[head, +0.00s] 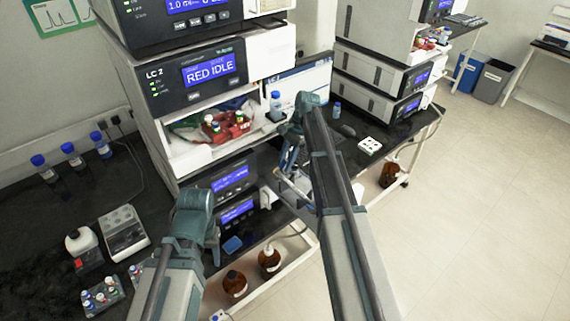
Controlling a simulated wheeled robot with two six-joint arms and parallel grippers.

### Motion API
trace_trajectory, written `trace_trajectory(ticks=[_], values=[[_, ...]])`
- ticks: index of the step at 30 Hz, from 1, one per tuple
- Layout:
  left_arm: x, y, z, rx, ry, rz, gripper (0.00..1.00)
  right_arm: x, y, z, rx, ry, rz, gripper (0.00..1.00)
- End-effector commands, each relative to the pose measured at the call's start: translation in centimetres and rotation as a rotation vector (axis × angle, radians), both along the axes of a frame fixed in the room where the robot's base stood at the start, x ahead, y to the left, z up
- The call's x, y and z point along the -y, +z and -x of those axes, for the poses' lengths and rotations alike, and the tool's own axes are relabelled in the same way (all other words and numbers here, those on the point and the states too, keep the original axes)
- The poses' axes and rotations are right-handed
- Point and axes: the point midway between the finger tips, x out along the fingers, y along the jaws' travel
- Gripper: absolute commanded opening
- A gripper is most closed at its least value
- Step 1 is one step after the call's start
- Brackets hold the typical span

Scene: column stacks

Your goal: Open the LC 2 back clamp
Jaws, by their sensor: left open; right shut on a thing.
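The LC 2 stack (205,72) stands left of centre, its label beside a blue screen reading RED IDLE. An open bay under that screen holds a red tray (226,127) with several vials. My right gripper (288,165) is at the stack's right side, low by the lower modules. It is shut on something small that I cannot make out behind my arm. My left gripper (213,240) is in front of the lower modules, open, its fingers mostly hidden by its own wrist. I cannot make out the back clamp.
A second stack (378,75) stands at the back right. Brown bottles (269,259) stand on the lower shelf. A grey rack (122,232) sits left.

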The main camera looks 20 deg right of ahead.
Motion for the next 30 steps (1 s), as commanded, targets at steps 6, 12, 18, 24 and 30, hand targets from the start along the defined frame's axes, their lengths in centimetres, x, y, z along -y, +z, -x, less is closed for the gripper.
trace_trajectory(ticks=[6, 12, 18, 24, 30], values=[[0.0, -0.19, 0.0, 0.0, 0.0, 0.0, 0.55, -0.06, -0.08, -0.11, -0.002, 0.001, -0.013, 0.0], [0.0, -0.17, 0.0, 0.0, 0.0, 0.0, 0.55, -0.08, -0.05, -0.11, -0.001, 0.001, -0.013, 0.0], [0.0, -0.16, 0.0, 0.0, 0.0, 0.0, 0.55, -0.07, -0.04, -0.1, -0.001, 0.001, -0.013, 0.55], [0.0, -0.14, 0.0, 0.0, 0.0, 0.0, 0.55, -0.02, -0.03, -0.06, -0.003, 0.001, -0.013, 0.55], [-0.01, 0.27, 0.0, 0.0, 0.0, 0.0, 0.55, 0.11, 0.39, -0.09, -0.003, 0.001, -0.013, 0.55]])
